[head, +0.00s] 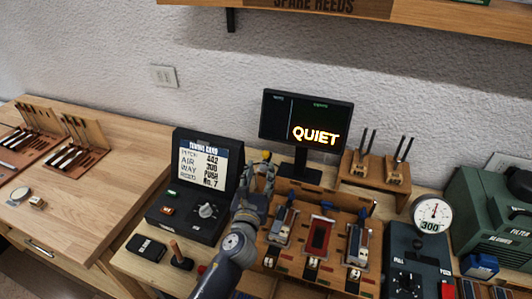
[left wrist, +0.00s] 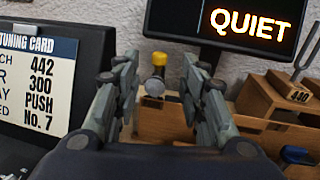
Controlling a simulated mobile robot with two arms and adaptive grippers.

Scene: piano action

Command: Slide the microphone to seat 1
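A small upright piece with a yellow cap and a silvery round front (left wrist: 156,76) stands at the wooden rack; it may be the microphone, but I cannot tell for sure. In the head view its yellow top (head: 266,156) shows just beyond my left gripper (head: 261,172). My left gripper also shows in the left wrist view (left wrist: 160,92), its fingers apart on either side of the piece in the picture, with visible gaps. I see no contact. No seat label is readable. My right gripper is not in view.
The wooden rack (head: 335,203) holds several small carriages on the bench. A tuning card box (head: 205,165) stands left of my arm, and a QUIET screen (head: 305,122) behind. Tuning forks on a shelf (head: 380,185) and a dial gauge (head: 431,214) stand to the right.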

